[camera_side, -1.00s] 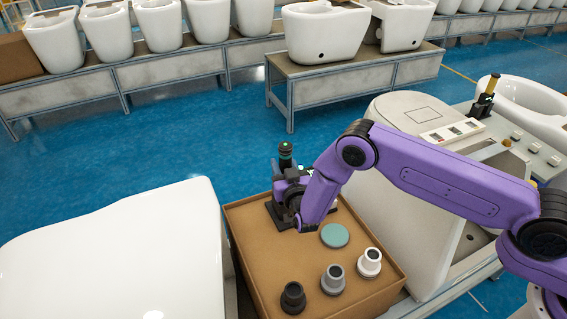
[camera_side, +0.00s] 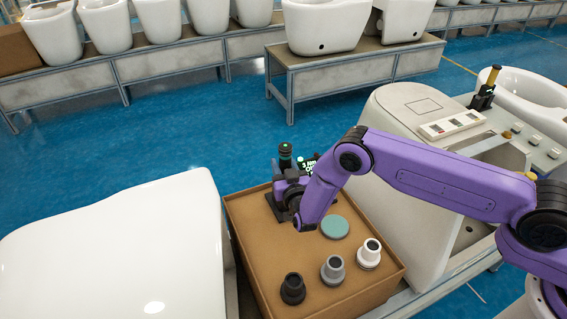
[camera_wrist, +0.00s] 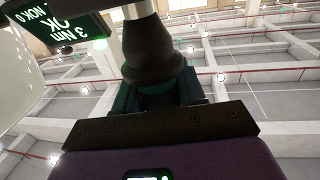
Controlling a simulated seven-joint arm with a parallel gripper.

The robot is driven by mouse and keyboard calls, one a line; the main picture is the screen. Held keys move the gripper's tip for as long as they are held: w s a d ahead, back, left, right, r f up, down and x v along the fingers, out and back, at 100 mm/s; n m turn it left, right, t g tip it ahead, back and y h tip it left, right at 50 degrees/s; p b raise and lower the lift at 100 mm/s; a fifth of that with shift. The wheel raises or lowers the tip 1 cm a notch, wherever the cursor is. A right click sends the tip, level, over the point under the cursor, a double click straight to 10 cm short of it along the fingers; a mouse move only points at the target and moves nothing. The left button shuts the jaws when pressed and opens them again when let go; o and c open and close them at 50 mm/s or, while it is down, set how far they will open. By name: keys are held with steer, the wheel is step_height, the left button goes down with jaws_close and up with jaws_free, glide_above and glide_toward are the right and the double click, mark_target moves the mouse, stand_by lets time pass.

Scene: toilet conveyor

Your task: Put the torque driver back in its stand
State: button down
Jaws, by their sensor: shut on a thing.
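The torque driver (camera_side: 285,150) is a dark upright tool with a green band near its top. In the wrist view its dark flared body (camera_wrist: 152,60) fills the upper middle, and a dark jaw bar lies below it. My gripper (camera_side: 288,188) is shut on the driver above the far left part of the brown box. The stand's black base (camera_side: 272,206) shows beside my gripper; most of the stand is hidden. I cannot tell whether the driver is seated. A small dark display (camera_side: 309,163) with green text is behind the gripper; in the wrist view it reads "3 Nm OK" (camera_wrist: 62,30).
The brown box top (camera_side: 255,245) holds a teal disc (camera_side: 335,227) and black (camera_side: 293,289), grey (camera_side: 333,270) and white (camera_side: 370,254) fittings. A white ceramic piece (camera_side: 110,255) is left; a toilet (camera_side: 420,190) stands close right, beneath my arm.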

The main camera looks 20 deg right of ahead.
steer(key=shift+f, duration=1.05)
steer(key=c, duration=0.6)
jaws_free()
steer(key=shift+f, duration=0.15)
steer(key=s+a, duration=0.1)
steer(key=s, duration=1)
steer(key=s+a, duration=0.1)
steer(key=s, duration=0.5)
steer(key=shift+s+a, duration=0.1)
steer(key=shift+a, duration=0.25)
